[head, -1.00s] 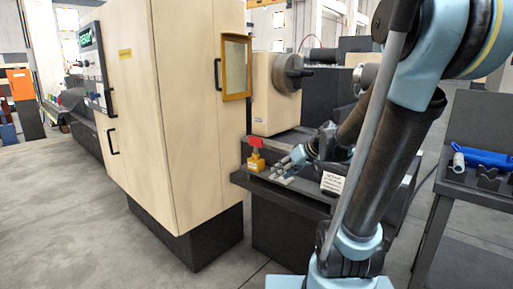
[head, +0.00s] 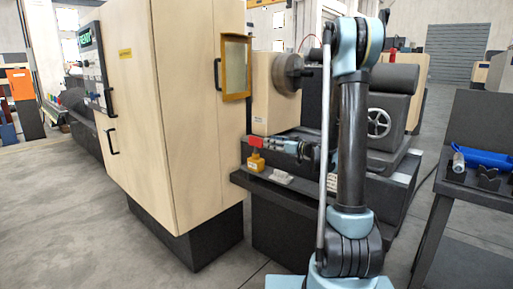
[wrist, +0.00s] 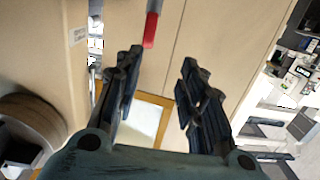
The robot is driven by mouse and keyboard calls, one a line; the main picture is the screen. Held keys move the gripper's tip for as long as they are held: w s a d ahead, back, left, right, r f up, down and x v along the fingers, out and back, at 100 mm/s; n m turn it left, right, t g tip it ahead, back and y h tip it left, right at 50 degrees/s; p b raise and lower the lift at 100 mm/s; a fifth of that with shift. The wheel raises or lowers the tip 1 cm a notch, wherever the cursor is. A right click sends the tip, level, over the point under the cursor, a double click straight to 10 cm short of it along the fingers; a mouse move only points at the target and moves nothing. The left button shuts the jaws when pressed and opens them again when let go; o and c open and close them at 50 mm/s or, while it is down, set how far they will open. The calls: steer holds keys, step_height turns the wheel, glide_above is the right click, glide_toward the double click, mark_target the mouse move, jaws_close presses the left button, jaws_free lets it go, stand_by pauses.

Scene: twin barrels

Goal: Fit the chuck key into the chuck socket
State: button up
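The chuck key appears to be the red-handled piece (head: 256,142) standing in a small yellow holder (head: 256,163) on the lathe bed's near ledge. In the wrist view its red and grey part (wrist: 152,25) shows at the top edge, the rest out of frame. The grey chuck (head: 287,72) is on the cream headstock, above and right of the key; it also shows at the lower left of the wrist view (wrist: 30,125). Its socket cannot be made out. My gripper (head: 268,143) points left at the key's handle; the wrist view shows its fingers (wrist: 162,56) apart with nothing held.
The cream cabinet (head: 195,110) rises left of the holder, with a yellow-framed window door (head: 236,68). A pale placard (head: 281,178) lies on the ledge. A dark bench at the right carries a blue tool (head: 485,158). The floor at the left front is clear.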

mark_target(255, 137)
steer(key=shift+t, duration=0.3)
steer(key=shift+w+d+f+x, duration=0.1)
steer(key=shift+w+d+x, duration=0.1)
steer(key=shift+x, duration=1.9)
steer(key=shift+w+d+f+x, duration=0.15)
steer(key=shift+w+x, duration=0.1)
steer(key=shift+x, duration=1.9)
steer(key=shift+w+d+f+x, duration=0.1)
steer(key=shift+w+d+x, duration=0.1)
steer(key=shift+x, duration=1.9)
steer(key=shift+r, duration=0.1)
jaws_close()
